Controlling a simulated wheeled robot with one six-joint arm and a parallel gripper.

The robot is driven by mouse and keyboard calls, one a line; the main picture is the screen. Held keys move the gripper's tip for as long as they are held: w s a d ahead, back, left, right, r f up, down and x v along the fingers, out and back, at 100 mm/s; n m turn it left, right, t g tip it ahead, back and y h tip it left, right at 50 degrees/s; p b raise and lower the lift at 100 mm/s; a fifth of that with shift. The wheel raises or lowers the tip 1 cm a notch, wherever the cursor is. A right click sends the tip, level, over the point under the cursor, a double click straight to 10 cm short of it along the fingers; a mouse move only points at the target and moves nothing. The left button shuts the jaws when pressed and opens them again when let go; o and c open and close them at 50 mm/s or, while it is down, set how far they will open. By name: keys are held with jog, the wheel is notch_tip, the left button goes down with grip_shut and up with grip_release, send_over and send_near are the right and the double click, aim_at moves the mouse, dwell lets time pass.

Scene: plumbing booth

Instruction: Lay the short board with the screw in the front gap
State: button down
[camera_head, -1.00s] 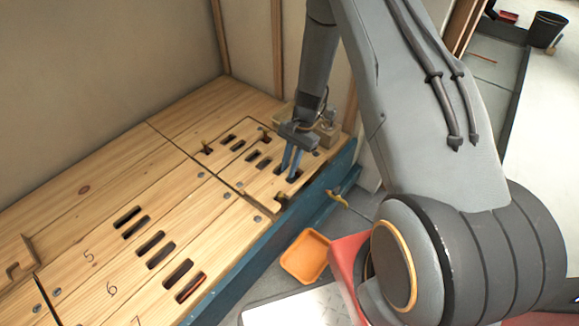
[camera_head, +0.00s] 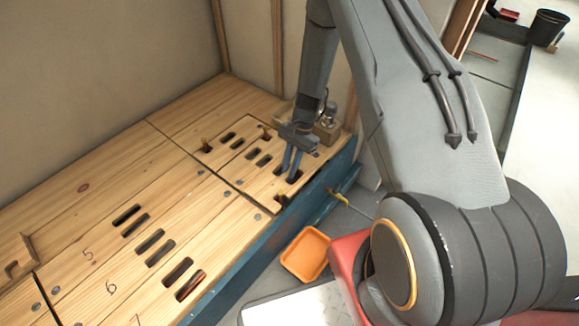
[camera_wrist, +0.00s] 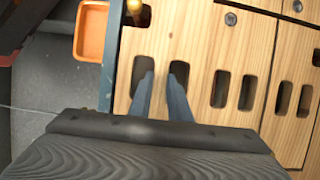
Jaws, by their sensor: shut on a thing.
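The short board (camera_wrist: 205,60) is pale wood with dark slots and a screw head (camera_wrist: 231,18) near one end in the wrist view. In the head view the board (camera_head: 268,182) lies at the front right of the wooden deck, beside the teal front edge. My gripper (camera_head: 288,177) is above it with both fingertips down in its front slots. In the wrist view my gripper (camera_wrist: 162,85) has one finger in each of two slots, shut on the board. The fingertips are hidden inside the slots. The front gap is covered, and I cannot tell whether the board is fully seated.
The slotted deck (camera_head: 110,210) with numbered boards spreads to the left. A teal front beam (camera_head: 310,200) bounds it. An orange tray (camera_head: 306,253) lies on the floor in front. A brass-coloured fitting (camera_wrist: 134,10) stands close to the board's end. Walls close off the back.

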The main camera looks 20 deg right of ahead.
jog(key=shift+f, duration=0.95)
dwell(0.7)
jog(key=c, duration=1.6)
grip_release()
jog(key=shift+o, duration=0.2)
